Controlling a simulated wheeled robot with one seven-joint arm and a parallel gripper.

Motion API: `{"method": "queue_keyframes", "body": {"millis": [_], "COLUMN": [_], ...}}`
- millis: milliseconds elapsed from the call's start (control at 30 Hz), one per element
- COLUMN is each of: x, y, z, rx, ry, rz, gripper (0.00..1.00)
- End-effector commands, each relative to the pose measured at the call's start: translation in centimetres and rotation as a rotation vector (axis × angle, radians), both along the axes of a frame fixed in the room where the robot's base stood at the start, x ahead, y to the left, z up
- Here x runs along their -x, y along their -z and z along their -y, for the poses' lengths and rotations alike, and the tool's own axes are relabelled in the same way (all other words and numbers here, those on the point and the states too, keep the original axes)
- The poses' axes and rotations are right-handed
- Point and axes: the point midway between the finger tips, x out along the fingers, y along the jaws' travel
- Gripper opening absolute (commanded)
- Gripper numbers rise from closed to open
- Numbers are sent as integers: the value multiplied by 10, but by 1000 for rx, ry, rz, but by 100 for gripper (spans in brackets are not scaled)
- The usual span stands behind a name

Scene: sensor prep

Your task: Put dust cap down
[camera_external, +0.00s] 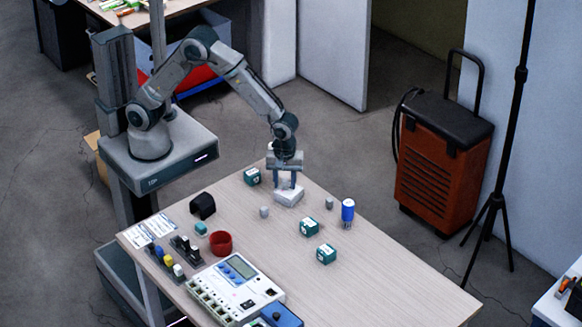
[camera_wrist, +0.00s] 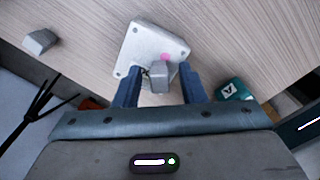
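My gripper (camera_external: 285,186) points down at a white square block (camera_external: 289,197) near the table's far edge. In the wrist view the block (camera_wrist: 135,45) has dark corner holes and a pink dot. A small grey piece (camera_wrist: 160,77) stands between my two blue fingers (camera_wrist: 160,88), at the block's near side. Gaps show beside it, so the fingers look open. Whether this piece is the dust cap or part of the block I cannot tell. Two small grey pieces lie on the table, one left of the block (camera_external: 264,212) and one right of it (camera_external: 329,203).
A blue-capped bottle (camera_external: 347,212) is near the far edge. The right front table is clear.

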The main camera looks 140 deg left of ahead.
Motion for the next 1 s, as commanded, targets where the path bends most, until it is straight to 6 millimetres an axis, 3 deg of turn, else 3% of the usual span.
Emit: {"method": "queue_keyframes", "body": {"millis": [167, 600, 800, 1000], "x": [-1, -1, 0, 1], "y": [-18, -106, -122, -125], "z": [-1, 0, 0, 2], "rx": [-3, -1, -1, 1], "ry": [0, 1, 0, 12], "rz": [4, 3, 1, 2], "gripper": [37, 37, 37, 37]}}
